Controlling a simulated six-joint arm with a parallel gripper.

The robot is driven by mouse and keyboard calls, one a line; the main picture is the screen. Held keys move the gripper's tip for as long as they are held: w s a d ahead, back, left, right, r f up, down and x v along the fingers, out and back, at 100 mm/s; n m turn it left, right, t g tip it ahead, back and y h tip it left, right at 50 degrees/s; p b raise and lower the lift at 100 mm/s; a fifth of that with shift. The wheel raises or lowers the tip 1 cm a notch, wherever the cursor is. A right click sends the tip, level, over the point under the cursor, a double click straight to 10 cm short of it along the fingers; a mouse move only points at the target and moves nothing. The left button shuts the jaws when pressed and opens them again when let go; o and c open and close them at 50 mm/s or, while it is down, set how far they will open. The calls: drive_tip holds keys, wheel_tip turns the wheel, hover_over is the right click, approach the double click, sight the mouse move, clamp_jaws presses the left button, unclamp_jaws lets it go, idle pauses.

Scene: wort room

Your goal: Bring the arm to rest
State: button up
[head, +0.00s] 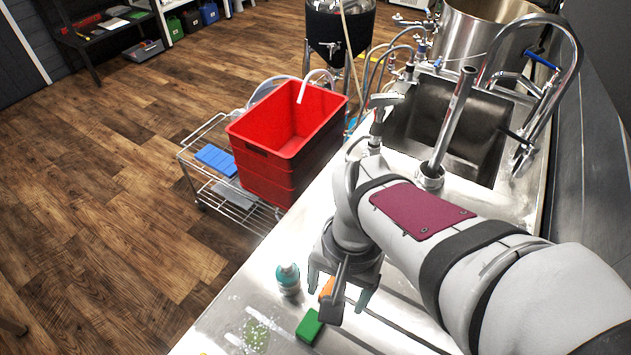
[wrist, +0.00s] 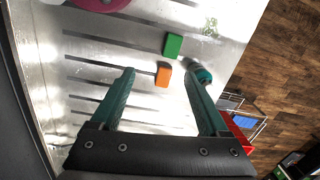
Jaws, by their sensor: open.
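My gripper (head: 338,298) hangs over the steel counter (head: 222,316), fingers pointing down. In the wrist view its two teal fingers (wrist: 160,98) are spread apart with nothing held between them. An orange block (wrist: 163,75) lies on the counter beyond the fingertips; in the head view it (head: 327,288) is partly hidden behind my gripper. A green block (head: 309,326) lies close by and also shows in the wrist view (wrist: 173,45). A teal-topped bottle (head: 288,279) stands left of my gripper; in the wrist view it is partly behind the right finger.
A red crate (head: 268,171) sits on a wire cart (head: 190,160) beside the counter. A sink (head: 450,125) with tall faucets lies at the back right. A pink round thing (wrist: 100,3) shows at the wrist view's top edge.

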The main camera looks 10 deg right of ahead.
drive_tip(key=s+a+r+n+y, duration=0.1)
drive_tip(key=s+a+r, duration=0.1)
drive_tip(key=s, duration=0.5)
drive_tip(key=shift+a+r+n, duration=0.15)
drive_tip(key=shift+r+n, duration=0.05)
drive_tip(key=shift+n, duration=0.1)
drive_tip(key=shift+s, duration=0.1)
drive_tip(key=shift+o, duration=0.8)
drive_tip(key=shift+w+r, duration=0.15)
drive_tip(key=shift+w, duration=0.05)
drive_tip(key=shift+o, duration=0.9)
drive_tip(key=w+d+r+m+h, duration=0.1)
drive_tip(key=w+d+r, duration=0.1)
drive_tip(key=w+r, duration=0.3)
drive_tip(key=w+d+r+m, duration=0.2)
drive_tip(key=w+r, duration=0.3)
drive_tip(key=w, duration=0.5)
drive_tip(key=shift+d+h, duration=0.4)
wheel_tip(320, 180, down, 10)
drive_tip(key=shift+r, duration=0.25)
drive_tip(key=shift+r, duration=0.1)
